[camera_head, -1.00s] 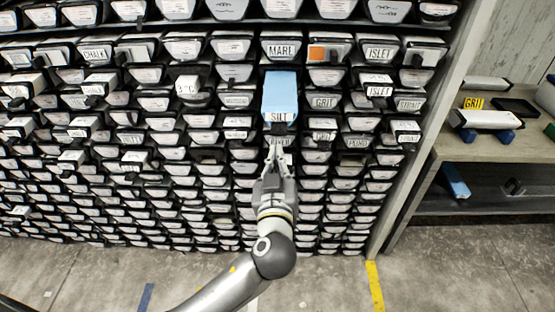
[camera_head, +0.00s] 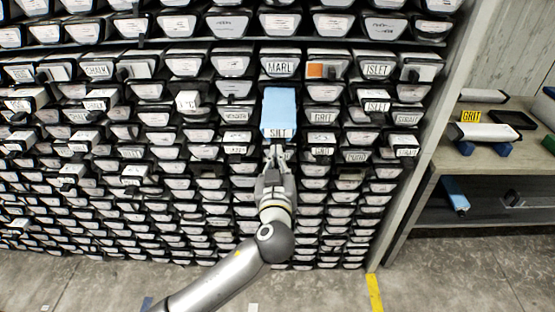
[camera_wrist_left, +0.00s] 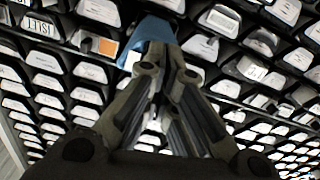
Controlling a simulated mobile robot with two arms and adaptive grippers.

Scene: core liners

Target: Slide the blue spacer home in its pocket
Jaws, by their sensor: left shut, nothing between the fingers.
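The blue spacer (camera_head: 279,108) sticks out of its pocket in the rack, with a white front end labelled SILT. It shows in the left wrist view as a blue body (camera_wrist_left: 200,46) just beyond the fingers. My left gripper (camera_head: 275,150) is shut and empty, just below the labelled end of the spacer. In the left wrist view its fingers (camera_wrist_left: 165,65) overlap the blue body, and I cannot tell whether they touch it. The inside of the pocket is hidden by the spacer. My right gripper is not in view.
The rack holds rows of white labelled ends, several sticking out. An orange-marked end (camera_head: 315,71) sits up and right of the spacer. At right, a shelf (camera_head: 430,178) carries a white piece with a yellow GRIT label (camera_head: 471,116); another blue piece (camera_head: 454,193) lies below.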

